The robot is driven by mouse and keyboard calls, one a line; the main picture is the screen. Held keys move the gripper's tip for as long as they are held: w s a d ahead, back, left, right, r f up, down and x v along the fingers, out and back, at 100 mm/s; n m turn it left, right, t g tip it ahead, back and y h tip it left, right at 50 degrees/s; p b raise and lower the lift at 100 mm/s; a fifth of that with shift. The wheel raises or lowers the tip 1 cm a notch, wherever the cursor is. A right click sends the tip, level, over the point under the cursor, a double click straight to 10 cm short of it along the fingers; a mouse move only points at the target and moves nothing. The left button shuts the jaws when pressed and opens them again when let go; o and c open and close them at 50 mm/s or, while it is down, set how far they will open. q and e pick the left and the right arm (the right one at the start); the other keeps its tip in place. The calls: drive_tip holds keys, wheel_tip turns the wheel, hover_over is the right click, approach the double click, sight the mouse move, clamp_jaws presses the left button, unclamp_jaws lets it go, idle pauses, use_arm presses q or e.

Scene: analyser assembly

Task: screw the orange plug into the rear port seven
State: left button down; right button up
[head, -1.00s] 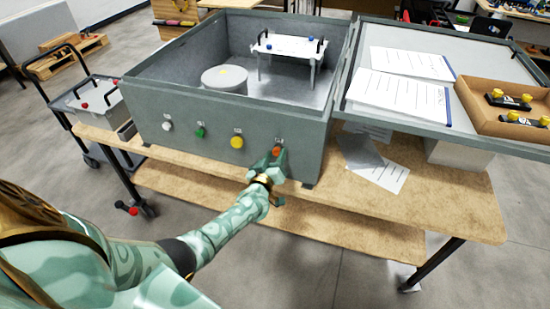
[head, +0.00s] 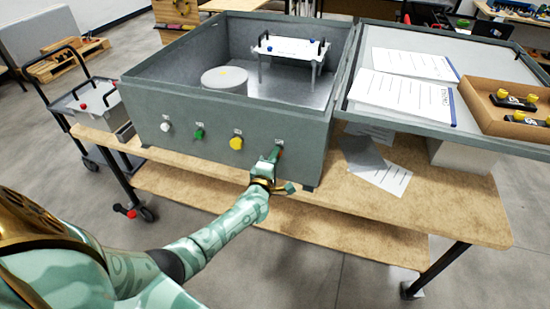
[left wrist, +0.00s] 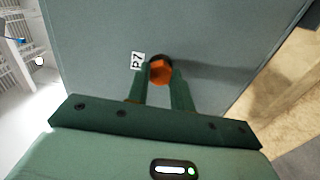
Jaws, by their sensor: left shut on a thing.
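The orange plug (left wrist: 160,71) sits at the port beside the P7 label (left wrist: 137,61) on the grey analyser case wall. The left wrist view shows it between the two fingertips of my left gripper (left wrist: 159,75), which is shut on it. In the head view my left gripper (head: 275,156) is at the right end of the case's near wall (head: 215,154) and largely hides the plug. I cannot tell how deep the plug is in the port. My right gripper is not in view.
White (head: 165,127), green (head: 199,134) and yellow (head: 236,143) plugs sit in the wall to the left. The case stands on a wooden bench (head: 440,205). Its open lid (head: 400,110) carries papers and a cardboard tray (head: 500,121). The floor in front is clear.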

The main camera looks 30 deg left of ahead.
use_arm(q)
drive_tip(key=shift+b, duration=0.3)
drive_tip(key=shift+r, duration=0.1)
drive_tip(key=m+p, duration=0.4)
drive_tip(key=m, duration=1.5)
drive_tip(key=shift+w, duration=0.1)
